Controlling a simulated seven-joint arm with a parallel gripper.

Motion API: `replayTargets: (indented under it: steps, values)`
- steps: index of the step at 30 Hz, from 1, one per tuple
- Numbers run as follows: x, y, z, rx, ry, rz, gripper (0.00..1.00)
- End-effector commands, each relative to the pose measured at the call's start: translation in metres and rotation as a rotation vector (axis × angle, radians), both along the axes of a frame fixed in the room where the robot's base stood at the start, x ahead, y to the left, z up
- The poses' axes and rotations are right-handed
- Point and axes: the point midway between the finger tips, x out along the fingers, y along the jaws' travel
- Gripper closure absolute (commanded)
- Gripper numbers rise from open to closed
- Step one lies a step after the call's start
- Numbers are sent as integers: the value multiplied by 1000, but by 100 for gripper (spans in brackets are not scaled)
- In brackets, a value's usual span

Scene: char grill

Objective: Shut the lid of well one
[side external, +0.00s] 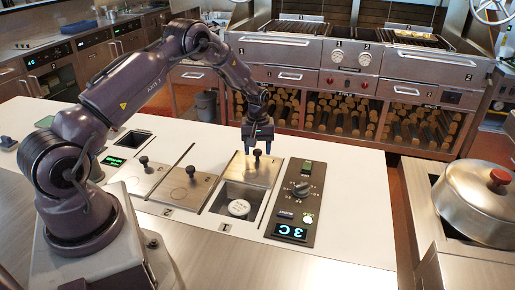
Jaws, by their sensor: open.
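The lid of well one (247,172) is a flat metal plate with a dark knob (257,154), slid to the back of its opening. In front of it, well one (239,192) stands open, marked with a "1" label on the counter. A round white-topped item (239,208) sits inside. My gripper (258,150) points down at the lid's knob with its fingers open. The knob shows between or just in front of the fingertips; I cannot tell whether they touch it.
The closed lid of well two (184,188) lies left of well one. A control panel (296,200) with a dial and a lit display is on its right. A domed metal lid with a red knob (478,200) stands at far right. The grill (340,70) is behind the counter.

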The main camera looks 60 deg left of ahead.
Motion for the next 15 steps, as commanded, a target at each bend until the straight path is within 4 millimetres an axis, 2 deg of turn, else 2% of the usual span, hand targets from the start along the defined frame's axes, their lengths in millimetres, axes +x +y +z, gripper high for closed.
replayTargets:
  steps: [8, 15]
  values:
    - [0, 0, -2, 0, 0, 0, 45]
    - [0, 0, -1, 0, 0, 0, 100]
